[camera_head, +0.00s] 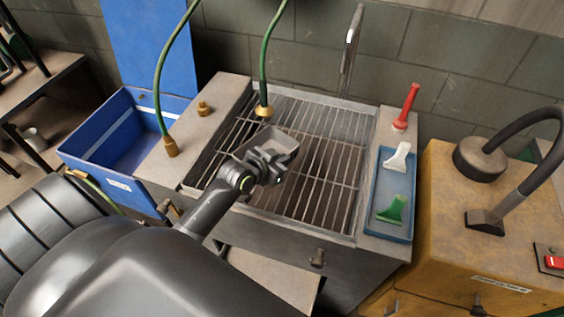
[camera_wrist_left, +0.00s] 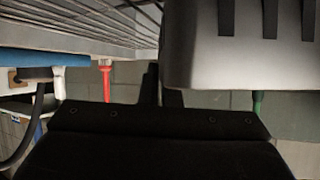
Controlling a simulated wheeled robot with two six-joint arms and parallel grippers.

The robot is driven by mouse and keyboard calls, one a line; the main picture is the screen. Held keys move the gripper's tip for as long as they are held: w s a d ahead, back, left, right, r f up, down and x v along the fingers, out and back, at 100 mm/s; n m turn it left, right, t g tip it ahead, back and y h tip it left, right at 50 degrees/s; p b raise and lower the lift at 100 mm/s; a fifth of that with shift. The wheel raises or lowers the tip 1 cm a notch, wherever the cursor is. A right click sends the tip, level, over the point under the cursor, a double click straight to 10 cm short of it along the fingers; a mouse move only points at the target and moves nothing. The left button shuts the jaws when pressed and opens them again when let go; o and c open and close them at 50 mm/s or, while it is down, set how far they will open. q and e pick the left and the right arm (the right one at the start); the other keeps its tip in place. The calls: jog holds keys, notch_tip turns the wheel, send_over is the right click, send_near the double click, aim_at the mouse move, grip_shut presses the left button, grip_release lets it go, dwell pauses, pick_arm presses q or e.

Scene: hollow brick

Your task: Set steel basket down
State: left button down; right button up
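The steel basket (camera_head: 285,138) is a small grey metal box over the rear-left part of the sink's bar grate (camera_head: 318,175). My left gripper (camera_head: 268,162) is at its near side. In the left wrist view, which is upside down, the basket's slotted wall (camera_wrist_left: 240,60) fills the upper right. The dark fingers (camera_wrist_left: 161,88) stand close together at the basket's edge and appear to pinch its wall. The gap between basket and grate is hard to judge. My right gripper is not in view.
A green hose with a brass nozzle (camera_head: 264,110) hangs just behind the basket. A blue tray (camera_head: 393,222) with white and green tools and a red-handled brush (camera_head: 407,106) lie right of the grate. A blue bin (camera_head: 98,142) stands left. The grate's right half is clear.

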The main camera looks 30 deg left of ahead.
pick_arm(q)
jog(key=shift+f, duration=1)
jog(key=shift+f, duration=0.1)
jog(key=c, duration=2.1)
grip_release()
jog(key=shift+f, duration=0.15)
jog(key=o, duration=0.5)
jog(key=shift+c, duration=0.2)
jog(key=shift+r, duration=0.25)
jog(key=shift+s, duration=0.25)
jog(key=b+v, duration=0.1)
jog(key=v, duration=1)
jog(key=shift+s+r, duration=0.25)
jog(key=shift+r, duration=0.05)
